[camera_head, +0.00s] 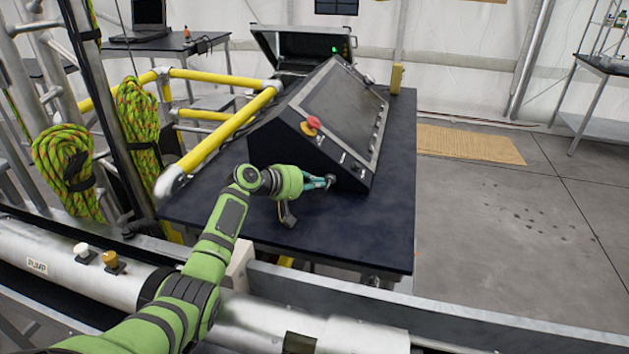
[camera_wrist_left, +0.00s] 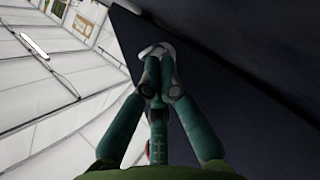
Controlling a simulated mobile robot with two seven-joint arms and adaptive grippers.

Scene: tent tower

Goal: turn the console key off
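The black console (camera_head: 275,147) stands on a dark table, with a sloped screen and a strip of controls along its lower front edge. A red mushroom button (camera_head: 313,122) on a yellow base sits at the strip's left end. My left gripper (camera_head: 330,181) is at the console's lower front, close to its front face. In the left wrist view the fingers (camera_wrist_left: 158,55) come together at the tips beside a dark flat surface (camera_wrist_left: 235,60). I cannot make out the key in either view, nor anything between the fingertips. My right gripper is not in view.
The dark table (camera_head: 385,225) has bare room in front of the console. A yellow rail (camera_head: 222,135) runs along the left. Coiled green ropes (camera_head: 140,125) hang at the far left. An open case (camera_head: 305,45) stands behind the console. A metal beam crosses the foreground.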

